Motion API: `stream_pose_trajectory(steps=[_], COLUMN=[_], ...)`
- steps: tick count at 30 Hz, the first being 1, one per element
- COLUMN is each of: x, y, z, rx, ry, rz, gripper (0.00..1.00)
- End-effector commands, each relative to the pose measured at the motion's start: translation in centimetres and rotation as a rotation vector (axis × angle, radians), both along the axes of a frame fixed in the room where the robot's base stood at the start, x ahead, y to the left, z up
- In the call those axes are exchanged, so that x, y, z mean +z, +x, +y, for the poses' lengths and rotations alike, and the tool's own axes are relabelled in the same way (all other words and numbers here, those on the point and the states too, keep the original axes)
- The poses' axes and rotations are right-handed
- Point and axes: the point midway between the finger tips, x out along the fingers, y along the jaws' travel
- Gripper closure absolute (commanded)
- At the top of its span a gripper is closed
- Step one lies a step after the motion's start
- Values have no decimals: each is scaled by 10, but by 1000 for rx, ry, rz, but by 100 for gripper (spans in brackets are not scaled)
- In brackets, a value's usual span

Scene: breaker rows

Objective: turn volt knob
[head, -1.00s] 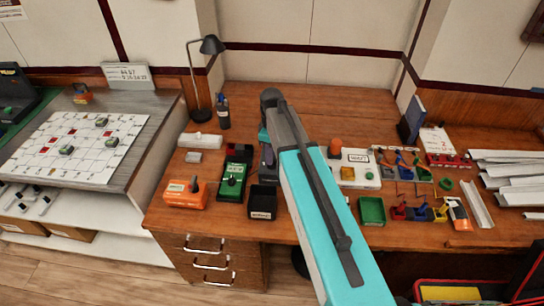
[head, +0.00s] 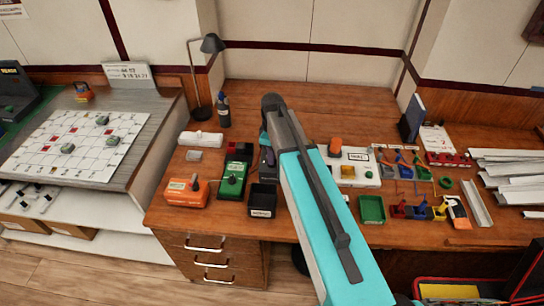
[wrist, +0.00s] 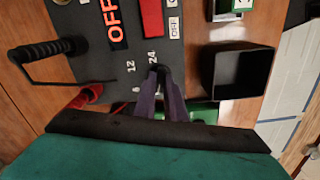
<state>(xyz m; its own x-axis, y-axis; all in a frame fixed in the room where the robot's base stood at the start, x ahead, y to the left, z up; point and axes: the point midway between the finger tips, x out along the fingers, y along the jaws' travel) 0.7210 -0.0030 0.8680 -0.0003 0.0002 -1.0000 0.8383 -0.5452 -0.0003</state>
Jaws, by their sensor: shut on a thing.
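In the wrist view a dark grey panel (wrist: 95,62) carries a black display with "OFF" in orange letters and a red switch. The marks 0, 12 and 24 stand around the volt knob (wrist: 163,74), a small dark knob largely hidden by my fingers. My gripper (wrist: 162,78) is shut on the knob, its purple fingers on either side, near the 24 mark. Where the knob points cannot be made out. In the head view my gripper (head: 268,157) is partly behind my own arm, at the desk beside the green meter (head: 232,180).
A black open bin (wrist: 238,72) stands right of the panel; a black handle (wrist: 48,48) rises at its left. In the head view, an orange box (head: 187,191) lies left of the meter, and a green tray (head: 372,209) lies right of my arm.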

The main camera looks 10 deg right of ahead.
Motion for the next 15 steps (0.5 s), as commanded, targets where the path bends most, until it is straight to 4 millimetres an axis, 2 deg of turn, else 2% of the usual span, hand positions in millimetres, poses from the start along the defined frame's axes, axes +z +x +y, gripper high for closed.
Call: stream_pose_trajectory(steps=[8,15], x=[0,0], y=[1,1], z=[0,1], rx=[-34,-140], ry=[0,0], rz=[-1,-2], gripper=[100,100])
